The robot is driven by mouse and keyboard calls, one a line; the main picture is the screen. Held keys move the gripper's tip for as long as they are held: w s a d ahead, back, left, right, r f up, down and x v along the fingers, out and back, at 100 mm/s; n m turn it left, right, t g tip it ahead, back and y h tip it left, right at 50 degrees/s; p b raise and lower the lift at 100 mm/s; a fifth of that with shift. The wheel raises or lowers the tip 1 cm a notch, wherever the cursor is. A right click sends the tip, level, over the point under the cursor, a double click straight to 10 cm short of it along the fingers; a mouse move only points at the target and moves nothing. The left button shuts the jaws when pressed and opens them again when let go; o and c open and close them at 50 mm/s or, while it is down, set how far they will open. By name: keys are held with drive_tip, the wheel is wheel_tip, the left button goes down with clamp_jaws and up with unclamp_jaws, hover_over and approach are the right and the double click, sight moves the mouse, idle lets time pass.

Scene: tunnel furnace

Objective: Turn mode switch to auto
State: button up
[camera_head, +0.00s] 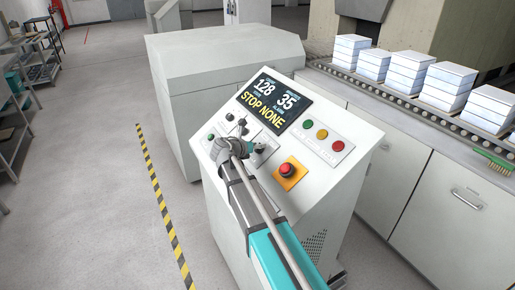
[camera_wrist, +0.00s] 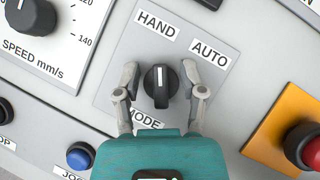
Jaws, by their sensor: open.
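The mode switch (camera_wrist: 160,86) is a black rotary knob on a grey plate in the wrist view. Its white mark points straight up in the picture, toward the HAND label (camera_wrist: 157,25). The AUTO label (camera_wrist: 209,54) is to the upper right, and the MODE label below is partly covered by my gripper. My gripper (camera_wrist: 162,82) is open, with one finger on each side of the knob and a visible gap to each. In the head view my gripper reaches the white console's sloped panel (camera_head: 345,151), where the switch is hard to make out.
A red emergency button on an orange plate (camera_wrist: 266,127) is to the right of the switch. The speed dial (camera_wrist: 30,14) is at upper left and a blue button (camera_wrist: 80,155) at lower left. The display (camera_head: 275,102) reads STOP NONE. Stacked white blocks (camera_head: 408,72) stand on a conveyor behind.

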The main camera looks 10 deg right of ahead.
drive_tip(key=shift+d, duration=0.1)
clamp_jaws()
idle(0.3)
drive_tip(key=shift+w+m, duration=0.1)
drive_tip(key=shift+m, duration=0.5)
drive_tip(key=shift+m+g+h+b, duration=0.3)
drive_tip(key=shift+m+g+h, duration=0.4)
drive_tip(key=shift+m, duration=0.4)
drive_tip(key=m+g+h, duration=0.1)
drive_tip(key=m+g, duration=0.1)
drive_tip(key=m, duration=0.2)
drive_tip(key=shift+g, duration=0.3)
drive_tip(key=m+g, duration=0.2)
drive_tip(key=m, duration=0.2)
drive_tip(key=shift+s+d+m+g, duration=0.1)
drive_tip(key=shift+s+m+g, duration=0.2)
drive_tip(key=shift+g, duration=0.1)
drive_tip(key=shift+s+m+g+p, duration=0.1)
drive_tip(key=shift+m+g+p, duration=0.2)
drive_tip(key=shift+m+g, duration=0.7)
drive_tip(key=shift+m, duration=0.5)
